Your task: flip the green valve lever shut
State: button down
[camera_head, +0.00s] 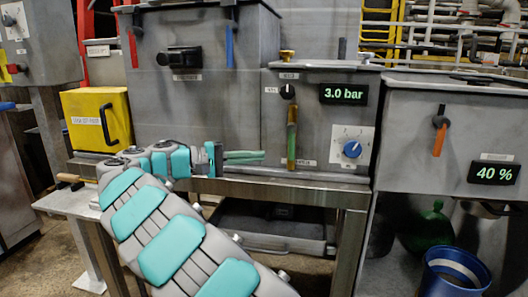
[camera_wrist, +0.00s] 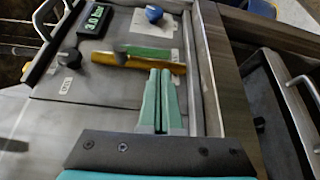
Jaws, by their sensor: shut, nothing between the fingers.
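The green valve lever (camera_head: 292,115) is on an upright brass-coloured pipe (camera_head: 291,160) on the front of the grey machine, left of the blue dial. It points roughly along the pipe. In the wrist view the lever (camera_wrist: 148,52) is a green strip beside the pipe (camera_wrist: 120,61), which crosses the picture sideways. My gripper (camera_head: 262,156) is left of the pipe, near its lower half, with its green fingers pointing right. In the wrist view my gripper (camera_wrist: 160,72) has its fingers together and empty. The tips overlap the pipe in view; I cannot tell whether they touch it.
A blue dial (camera_head: 352,149) and a 3.0 bar display (camera_head: 344,94) are right of the pipe. A black knob (camera_head: 288,91) sits just above it. A metal ledge (camera_head: 300,190) runs below. An orange-handled lever (camera_head: 439,138) is farther right, and a yellow box (camera_head: 97,118) stands left.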

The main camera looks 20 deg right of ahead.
jog(key=w+a+t+h, duration=0.1)
jog(key=w+a, duration=0.2)
jog(key=a, duration=0.3)
jog(key=shift+a+t, duration=0.3)
jog(key=shift+a, duration=0.1)
jog(key=shift+d, duration=0.15)
send_near(292, 142)
jog(key=w+d, duration=0.1)
jog(key=w+d+f, duration=0.1)
jog(key=d, duration=0.1)
jog(key=w+d+f, duration=0.1)
jog(key=w, duration=0.1)
jog(key=shift+w+d+f, duration=0.1)
jog(key=shift+d+f, duration=0.05)
jog(key=shift+s+d, duration=0.9)
jog(key=shift+d, duration=0.05)
